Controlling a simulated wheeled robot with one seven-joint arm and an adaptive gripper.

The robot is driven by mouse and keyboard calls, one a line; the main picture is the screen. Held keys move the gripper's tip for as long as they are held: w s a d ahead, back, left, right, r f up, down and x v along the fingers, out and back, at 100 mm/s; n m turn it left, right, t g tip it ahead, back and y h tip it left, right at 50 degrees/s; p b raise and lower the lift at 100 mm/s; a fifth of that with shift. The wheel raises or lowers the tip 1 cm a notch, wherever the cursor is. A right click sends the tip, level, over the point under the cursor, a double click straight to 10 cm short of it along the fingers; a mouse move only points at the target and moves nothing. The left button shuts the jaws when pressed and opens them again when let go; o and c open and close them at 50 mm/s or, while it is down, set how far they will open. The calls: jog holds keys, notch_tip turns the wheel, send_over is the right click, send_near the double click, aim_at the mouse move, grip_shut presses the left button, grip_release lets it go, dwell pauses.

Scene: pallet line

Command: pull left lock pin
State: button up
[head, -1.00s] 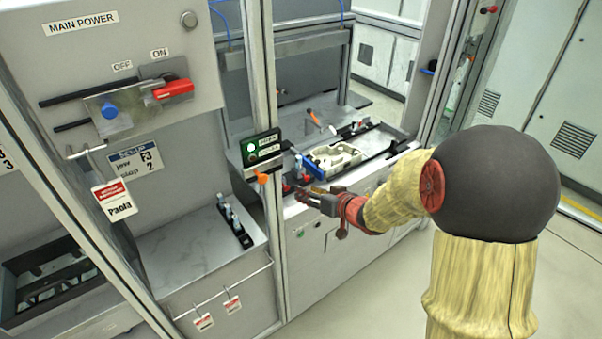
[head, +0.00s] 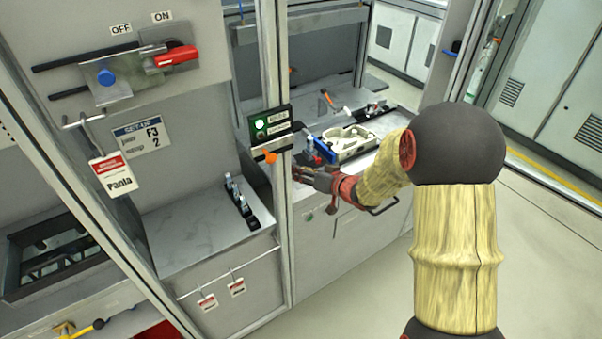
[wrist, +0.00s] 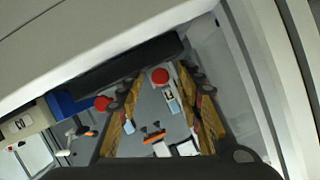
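Two red round knobs, which look like lock-pin heads, show in the wrist view: a left red knob (wrist: 102,103) and a right red knob (wrist: 160,76). My gripper (wrist: 160,84) is open, with its two fingers spread. The right knob appears in the gap between the fingers, and the left knob lies just outside the left finger. I cannot tell how far they are from the fingertips. In the head view my gripper (head: 304,176) is low at the front of the workstation, beside the upright post, partly hiding that area. Nothing is seen held.
A pale fixture part (head: 350,141) and a blue block (head: 323,149) sit on the bench right of the post. An orange knob (head: 270,157) and a green-lit panel (head: 268,128) are on the post. A red switch handle (head: 176,57) is at upper left. The floor at right is clear.

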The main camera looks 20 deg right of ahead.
jog(key=c, duration=0.4)
grip_shut()
dwell(0.6)
